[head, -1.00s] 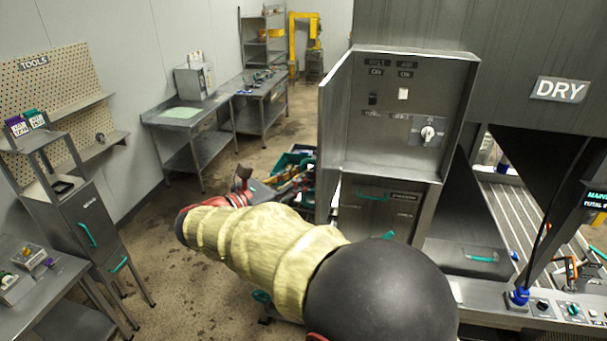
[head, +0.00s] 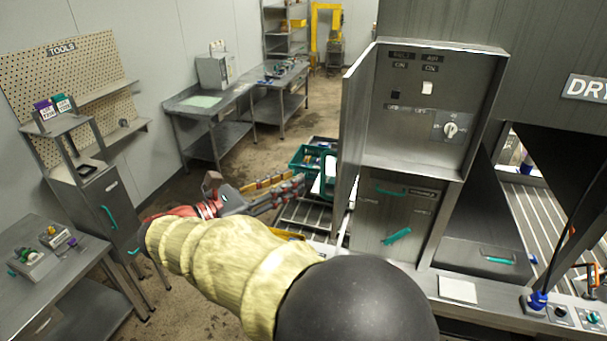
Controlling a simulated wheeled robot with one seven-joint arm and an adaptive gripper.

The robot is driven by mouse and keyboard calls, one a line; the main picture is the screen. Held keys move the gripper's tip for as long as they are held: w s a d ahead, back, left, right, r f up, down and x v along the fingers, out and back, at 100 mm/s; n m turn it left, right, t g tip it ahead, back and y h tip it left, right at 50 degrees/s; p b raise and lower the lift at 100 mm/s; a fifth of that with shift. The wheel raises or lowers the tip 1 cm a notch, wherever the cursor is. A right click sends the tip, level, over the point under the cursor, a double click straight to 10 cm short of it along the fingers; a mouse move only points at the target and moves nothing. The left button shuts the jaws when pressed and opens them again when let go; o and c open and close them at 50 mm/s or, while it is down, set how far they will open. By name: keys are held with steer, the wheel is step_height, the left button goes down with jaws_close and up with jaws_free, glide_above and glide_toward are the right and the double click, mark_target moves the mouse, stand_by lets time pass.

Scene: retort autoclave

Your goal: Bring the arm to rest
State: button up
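My arm, in a cream padded sleeve, reaches from the bottom of the head view toward the left middle. Its red and dark grey end, with my gripper (head: 232,200), is left of the open cabinet, over the floor and in front of a low rack. No held object can be made out.
The steel control cabinet (head: 425,115) stands right of my arm with its door (head: 352,130) swung open. A green crate (head: 305,158) is beyond my gripper. Steel benches (head: 205,105) line the back left wall; a bench (head: 45,280) is at near left. Floor between is clear.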

steer(key=shift+s+a, duration=0.5)
steer(key=shift+a, duration=0.05)
